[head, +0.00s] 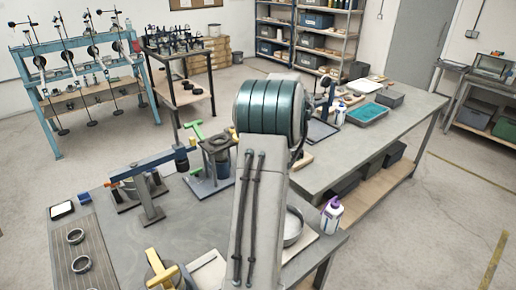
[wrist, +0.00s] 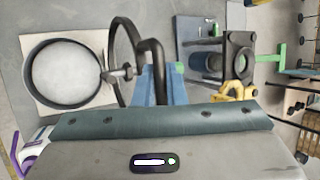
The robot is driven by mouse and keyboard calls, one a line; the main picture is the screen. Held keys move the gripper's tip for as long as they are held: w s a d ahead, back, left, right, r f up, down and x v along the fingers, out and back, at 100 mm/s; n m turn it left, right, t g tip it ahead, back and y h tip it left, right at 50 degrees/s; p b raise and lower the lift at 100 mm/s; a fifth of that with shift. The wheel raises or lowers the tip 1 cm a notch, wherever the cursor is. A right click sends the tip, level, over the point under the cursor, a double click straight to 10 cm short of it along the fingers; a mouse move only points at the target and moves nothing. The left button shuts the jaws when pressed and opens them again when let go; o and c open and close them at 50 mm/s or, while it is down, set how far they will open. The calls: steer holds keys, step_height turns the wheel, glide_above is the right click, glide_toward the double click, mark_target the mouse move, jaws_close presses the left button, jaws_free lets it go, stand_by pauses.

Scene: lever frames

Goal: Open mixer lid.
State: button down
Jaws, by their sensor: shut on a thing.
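The mixer shows in the wrist view as a round dark-rimmed bowl (wrist: 65,75), pale inside and open at the top, on a cream base (wrist: 32,28). The lid (wrist: 115,42) appears as a dark thin ring beside the bowl's right edge, seen steeply tilted, with a black bent handle (wrist: 152,48). My gripper (wrist: 160,78) has blue fingers shut around the handle; the exact contact is partly hidden. In the head view the bowl (head: 292,228) is half hidden behind my arm, and my gripper is hidden too.
A dark frame device (wrist: 225,62) stands right of my gripper in the wrist view. A white bottle with a purple cap (head: 331,213) is by the bench's right edge. A blue-barred lever device (head: 150,190) stands left of my arm. The grey bench (head: 200,222) is partly clear there.

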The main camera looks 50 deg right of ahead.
steer(key=shift+f, duration=0.1)
steer(key=c, duration=1.5)
jaws_free()
steer(key=b+v, duration=0.2)
steer(key=v, duration=1.1)
steer(key=shift+s+d+r, duration=0.2)
steer(key=shift+d+r, duration=0.05)
steer(key=shift+r, duration=0.05)
